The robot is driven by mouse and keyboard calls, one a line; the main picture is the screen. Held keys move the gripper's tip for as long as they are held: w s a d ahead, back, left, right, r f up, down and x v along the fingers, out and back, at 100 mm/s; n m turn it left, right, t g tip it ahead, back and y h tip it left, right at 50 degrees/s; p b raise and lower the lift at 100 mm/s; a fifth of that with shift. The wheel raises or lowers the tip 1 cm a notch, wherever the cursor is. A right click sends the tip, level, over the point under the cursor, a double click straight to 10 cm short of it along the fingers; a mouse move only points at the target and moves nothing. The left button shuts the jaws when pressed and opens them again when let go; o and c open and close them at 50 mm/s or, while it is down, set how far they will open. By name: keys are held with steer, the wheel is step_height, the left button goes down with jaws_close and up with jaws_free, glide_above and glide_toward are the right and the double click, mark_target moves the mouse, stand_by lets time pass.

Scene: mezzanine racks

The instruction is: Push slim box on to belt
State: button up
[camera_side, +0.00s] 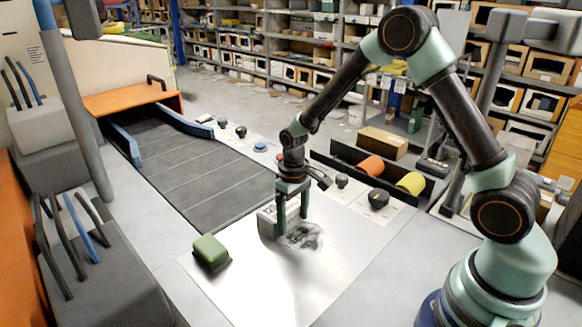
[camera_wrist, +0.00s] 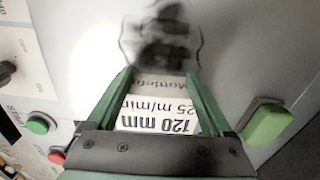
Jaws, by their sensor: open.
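The dark belt (camera_side: 205,165) runs from the orange hood at the back left toward my gripper. My gripper (camera_side: 292,218) points down at the pale work plate (camera_side: 250,285), just off the belt's near right end. Its fingers are apart. The wrist view shows my gripper (camera_wrist: 160,85) over a pale printed piece (camera_wrist: 160,118) reading "120 mm"; the fingers flank it. I cannot tell whether this is the slim box or a label, or whether the fingers touch it. A green block (camera_side: 211,250) lies left of the gripper, apart from it; it also shows in the wrist view (camera_wrist: 268,124).
Blue side rails (camera_side: 188,120) edge the belt's far end. Knobs and buttons (camera_side: 260,147) line the panel to its right. A dark tray (camera_side: 335,164) holds orange and yellow rolls; a cardboard box (camera_side: 382,142) stands behind. The plate's near part is clear.

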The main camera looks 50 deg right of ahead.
stand_by(0.4)
steer(key=shift+w, duration=0.6)
steer(key=shift+w, duration=0.15)
steer(key=shift+w, duration=0.45)
steer(key=shift+w, duration=0.1)
stand_by(0.3)
steer(key=shift+w+a, duration=0.1)
steer(key=shift+w, duration=0.4)
steer(key=shift+w, duration=0.2)
steer(key=shift+w, duration=0.4)
steer(key=shift+w, duration=0.15)
stand_by(0.3)
